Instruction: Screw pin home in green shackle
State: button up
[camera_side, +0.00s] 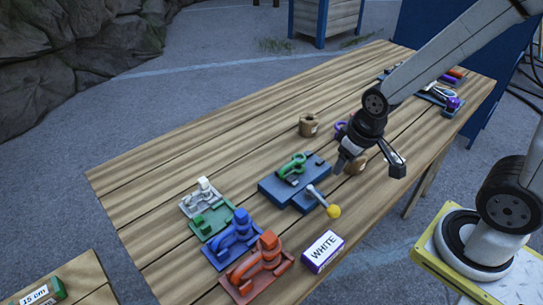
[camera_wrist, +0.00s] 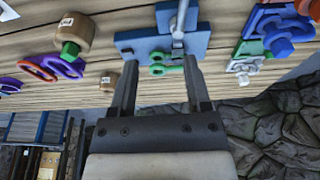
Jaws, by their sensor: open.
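The green shackle (camera_side: 292,167) lies on a blue fixture (camera_side: 268,189); in the wrist view the shackle (camera_wrist: 160,69) shows between the fingers, farther off. A silver lever with a yellow knob (camera_side: 333,211) sticks out of the fixture's near side. My gripper (camera_side: 370,166) is open and empty above the table, right of the fixture; its two fingers (camera_wrist: 161,75) are spread in the wrist view. A green piece (camera_wrist: 70,50) shows at one end of a wooden cup (camera_wrist: 75,30); I cannot tell whether it is the pin. No pin is clearly visible in the shackle.
White (camera_side: 203,197), green (camera_side: 212,221), blue (camera_side: 233,237) and red (camera_side: 258,270) trays with parts line the left front. A box marked WHITE (camera_side: 323,250) stands near the front edge. Another wooden cup (camera_side: 308,125) stands behind the fixture. The table's far left is clear.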

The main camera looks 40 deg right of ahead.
jog(key=w+d+m+g, duration=0.1)
jog(key=w+d+m, duration=0.1)
jog(key=d+m, duration=0.2)
jog(key=w+d+m, duration=0.2)
jog(key=d+m, duration=0.3)
jog(key=d, duration=0.2)
jog(key=w+d+f+m+g, duration=0.1)
jog(key=w+d+m, duration=0.1)
jog(key=d+m, duration=0.3)
jog(key=shift+w+d+g, duration=0.15)
jog(key=shift+d+g, duration=0.15)
jog(key=shift+d, duration=0.25)
jog(key=shift+f, duration=0.15)
jog(key=shift+f, duration=1.75)
jog(key=shift+f, duration=0.1)
jog(key=shift+f, duration=2.2)
